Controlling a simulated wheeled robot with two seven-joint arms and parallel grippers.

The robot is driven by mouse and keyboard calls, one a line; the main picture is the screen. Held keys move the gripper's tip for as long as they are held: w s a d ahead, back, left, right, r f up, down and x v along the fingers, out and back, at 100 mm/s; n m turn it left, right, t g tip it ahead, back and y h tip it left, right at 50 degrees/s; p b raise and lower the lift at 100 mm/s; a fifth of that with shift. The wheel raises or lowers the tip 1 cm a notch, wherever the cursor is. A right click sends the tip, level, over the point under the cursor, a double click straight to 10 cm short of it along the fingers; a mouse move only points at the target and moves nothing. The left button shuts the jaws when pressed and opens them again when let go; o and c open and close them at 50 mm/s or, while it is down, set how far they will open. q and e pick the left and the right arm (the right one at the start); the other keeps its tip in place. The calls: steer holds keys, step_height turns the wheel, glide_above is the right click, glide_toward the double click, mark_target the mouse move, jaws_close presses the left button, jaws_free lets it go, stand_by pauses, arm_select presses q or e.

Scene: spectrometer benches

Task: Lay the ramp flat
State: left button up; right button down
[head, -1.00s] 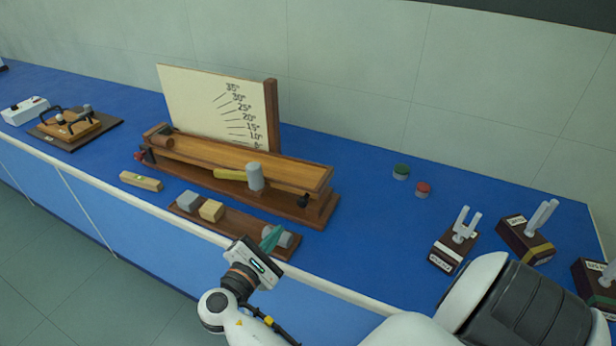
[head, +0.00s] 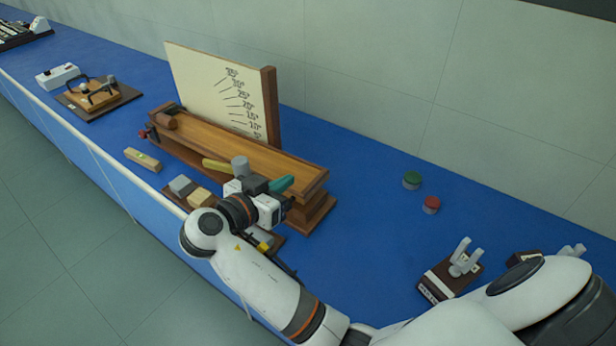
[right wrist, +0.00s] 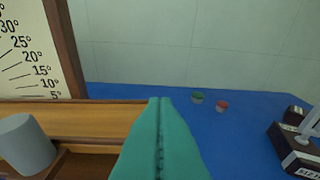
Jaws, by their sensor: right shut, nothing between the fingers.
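The ramp (head: 230,144) is a long wooden plank with raised edges on a dark wooden base (head: 308,212). Its right end sits above the base, with a gap below; its exact tilt is hard to read. A pale board with angle marks (head: 215,90) stands behind it. My right gripper (head: 284,184), with teal fingers, is shut and empty at the front of the ramp's right part. In the right wrist view the shut fingers (right wrist: 160,105) overlap the ramp's plank (right wrist: 85,118); contact cannot be told. My left gripper is out of view.
A grey cylinder (head: 240,167) and a yellow piece (head: 215,165) are at the ramp's front. Grey (head: 181,185) and wooden (head: 199,197) blocks lie nearer the edge, beside a small level (head: 142,160). Green (head: 412,180) and red (head: 431,204) pots stand right, with clear blue bench around.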

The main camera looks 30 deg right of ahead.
steer(key=p, duration=0.4)
glide_above(310, 187)
steer(key=shift+w+d+f, duration=0.1)
steer(key=shift+f, duration=0.5)
steer(key=shift+w+d+f, duration=0.1)
steer(key=shift+f, duration=0.45)
step_height(310, 187, down, 3)
steer(key=shift+s+a+r, duration=0.15)
steer(key=shift+r, duration=0.05)
steer(key=shift+f, duration=0.75)
